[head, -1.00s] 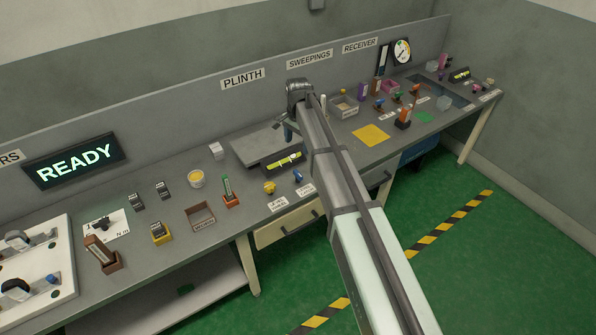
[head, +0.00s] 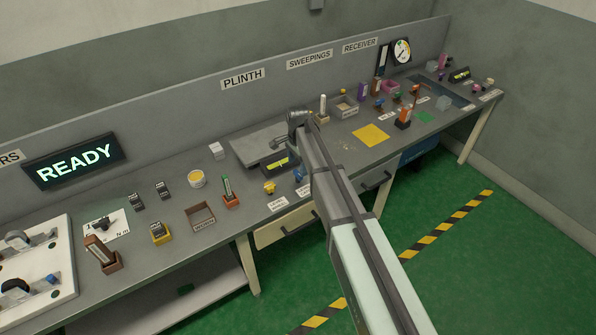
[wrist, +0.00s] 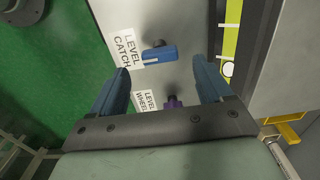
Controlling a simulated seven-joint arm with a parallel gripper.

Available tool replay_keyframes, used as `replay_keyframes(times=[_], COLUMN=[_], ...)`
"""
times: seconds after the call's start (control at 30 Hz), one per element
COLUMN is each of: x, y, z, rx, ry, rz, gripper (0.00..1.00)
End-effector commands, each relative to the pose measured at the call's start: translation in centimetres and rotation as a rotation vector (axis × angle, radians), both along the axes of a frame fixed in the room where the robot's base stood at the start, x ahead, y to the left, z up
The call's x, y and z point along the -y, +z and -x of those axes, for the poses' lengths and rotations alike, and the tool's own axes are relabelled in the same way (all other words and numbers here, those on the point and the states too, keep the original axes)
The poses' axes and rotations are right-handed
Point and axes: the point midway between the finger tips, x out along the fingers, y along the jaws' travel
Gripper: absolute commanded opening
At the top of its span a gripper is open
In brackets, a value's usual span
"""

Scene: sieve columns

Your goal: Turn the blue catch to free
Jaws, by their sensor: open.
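The blue catch (wrist: 160,54) shows in the wrist view as a short blue lever by a dark round knob, beside the "LEVEL CATCH" label (wrist: 120,50). In the head view the catch (head: 298,174) is a small blue spot at the bench's front edge, next to my arm. My gripper (wrist: 160,66) is open and empty. Its two blue fingers stand to either side of the catch, apart from it, with the catch beyond the tips. In the head view my arm partly hides the fingers.
A purple-dark knob (wrist: 172,103) near the "LEVEL WHEEL" label (wrist: 150,100) is close below. A yellow-green level vial (wrist: 230,35) lies to the right. In the head view a yellow knob (head: 269,187) stands left of the catch. The grey plinth plate (head: 250,148) is behind.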

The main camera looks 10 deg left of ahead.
Motion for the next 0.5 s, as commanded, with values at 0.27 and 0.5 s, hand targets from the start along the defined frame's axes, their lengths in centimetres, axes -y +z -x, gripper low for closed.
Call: replay_keyframes(times=[0.27,0.5], x=[0.0,0.0], y=[-3.4,-4.1], z=[0.0,0.0], rx=[-0.001,0.0], ry=[0.0,0.0], rz=[0.001,0.0], gripper=[0.79,0.79])
